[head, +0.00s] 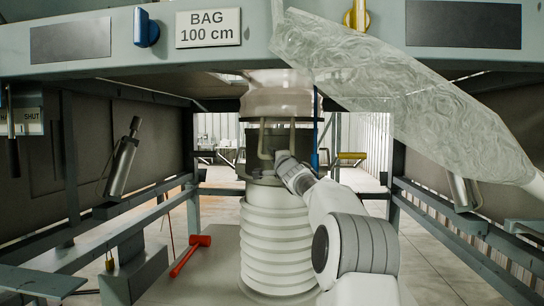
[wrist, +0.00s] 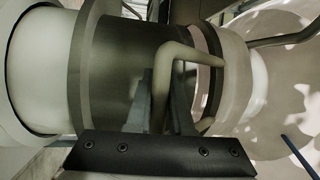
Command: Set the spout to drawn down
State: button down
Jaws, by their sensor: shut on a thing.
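The pale spout (head: 280,97) hangs under the frame's top beam, in the middle of the head view. It goes down to a dark collar (head: 255,165) above white ribbed bellows (head: 272,245). A tan bent bar handle (head: 263,143) stands at the front of the collar. In the wrist view the handle (wrist: 162,75) crosses the dark collar (wrist: 108,65), with the pale spout (wrist: 265,95) to the right. My gripper (head: 283,158) is shut on the handle. In the wrist view its fingers (wrist: 180,100) lie at the handle, and part of the grip is hidden.
Blue (head: 146,27) and yellow (head: 357,14) knobs sit on the top beam beside the "BAG 100 cm" sign (head: 208,27). A red mallet (head: 190,256) lies low on the left. Frame rails flank both sides.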

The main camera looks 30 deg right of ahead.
notch_tip(320, 180, down, 9)
jog(key=b, duration=0.4)
jog(key=shift+f, duration=0.15)
jog(key=c, duration=0.8)
grip_release()
jog(key=shift+r, duration=0.2)
jog(key=shift+s, duration=0.15)
jog(key=b+v, duration=0.3)
jog(key=v, duration=1.4)
jog(key=shift+b, duration=0.35)
jog(key=shift+a, duration=0.1)
jog(key=shift+f, duration=0.1)
